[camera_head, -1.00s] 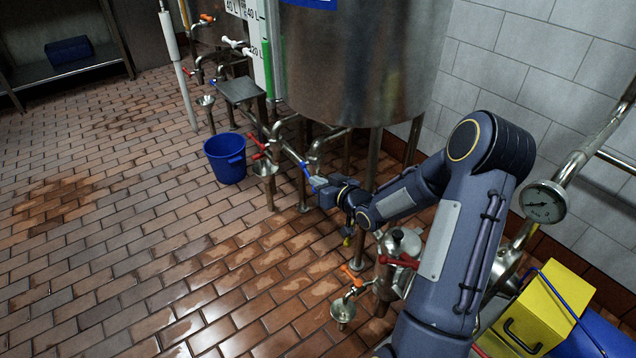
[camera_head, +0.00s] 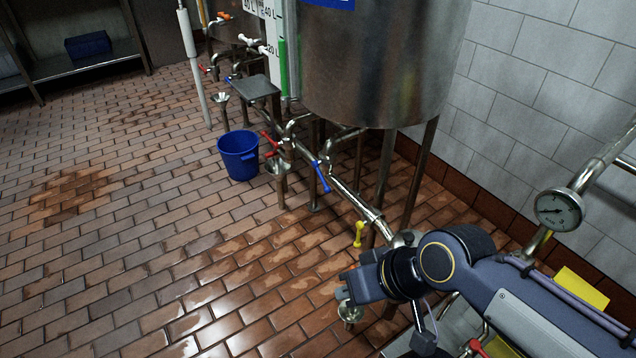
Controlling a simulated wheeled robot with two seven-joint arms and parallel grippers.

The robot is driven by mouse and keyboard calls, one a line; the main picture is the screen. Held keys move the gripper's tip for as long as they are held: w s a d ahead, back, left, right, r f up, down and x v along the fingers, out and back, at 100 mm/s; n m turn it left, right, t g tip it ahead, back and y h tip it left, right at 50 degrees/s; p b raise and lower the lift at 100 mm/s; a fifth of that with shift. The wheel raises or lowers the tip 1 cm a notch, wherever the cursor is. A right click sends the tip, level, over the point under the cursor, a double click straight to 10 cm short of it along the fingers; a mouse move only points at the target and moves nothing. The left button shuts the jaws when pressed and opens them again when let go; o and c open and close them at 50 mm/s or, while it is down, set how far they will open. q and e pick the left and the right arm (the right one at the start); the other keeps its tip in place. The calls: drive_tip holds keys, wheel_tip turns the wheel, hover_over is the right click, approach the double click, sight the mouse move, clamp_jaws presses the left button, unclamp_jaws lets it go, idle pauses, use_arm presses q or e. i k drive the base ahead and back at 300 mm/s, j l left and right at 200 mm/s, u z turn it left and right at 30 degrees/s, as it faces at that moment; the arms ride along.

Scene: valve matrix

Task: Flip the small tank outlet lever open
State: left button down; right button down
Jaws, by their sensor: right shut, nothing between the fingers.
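My right gripper (camera_head: 352,286) is low in the right half, its jaws shut and empty, pointing left. It is just above a small metal funnel (camera_head: 350,312). The orange lever that stood above this funnel is hidden behind the gripper, so I cannot tell its position or whether I touch it. The small steel tank beside it is mostly covered by my right arm. A red lever (camera_head: 476,347) shows partly below the arm. A yellow lever (camera_head: 359,234) hangs from the pipe, apart from the gripper. My left gripper is not in view.
A large steel tank (camera_head: 375,70) stands on legs behind. Its pipe carries a blue lever (camera_head: 321,176) and red levers (camera_head: 271,146). A blue bucket (camera_head: 238,157) stands to the left. A pressure gauge (camera_head: 559,209) is at right. The tiled floor (camera_head: 130,230) at left is clear.

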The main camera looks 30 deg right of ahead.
sight(327, 189)
drive_tip(key=z, duration=0.4)
drive_tip(key=i+z, duration=0.15)
drive_tip(key=z, duration=0.7)
drive_tip(key=i+z, duration=0.15)
drive_tip(key=z, duration=0.7)
